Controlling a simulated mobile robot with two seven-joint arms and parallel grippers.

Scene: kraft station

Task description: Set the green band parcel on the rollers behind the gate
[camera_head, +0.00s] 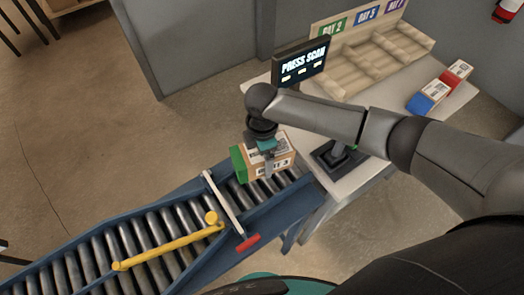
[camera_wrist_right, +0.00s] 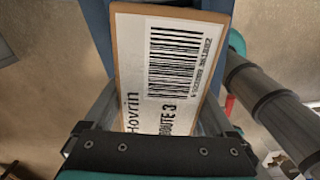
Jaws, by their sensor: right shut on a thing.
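The green band parcel (camera_head: 283,162) is a brown box with a green end and a white label. My right gripper (camera_head: 267,152) is shut on it from above. In the head view the parcel is over the upper right end of the rollers (camera_head: 236,194), past the gate (camera_head: 222,203), a pale bar with a red handle. I cannot tell whether its underside touches the rollers. In the right wrist view the parcel's label (camera_wrist_right: 175,60) shows a barcode and "ROUTE 3", beyond the gripper's jaws (camera_wrist_right: 160,140). My left gripper is not in view.
A yellow arm (camera_head: 165,247) lies across the lower rollers, between blue side rails (camera_head: 110,222). A table beside the conveyor holds a "PRESS SCAN" screen (camera_head: 301,63), a sectioned tray (camera_head: 375,52), and red, white and blue parcels (camera_head: 428,97). My right arm covers part of the table.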

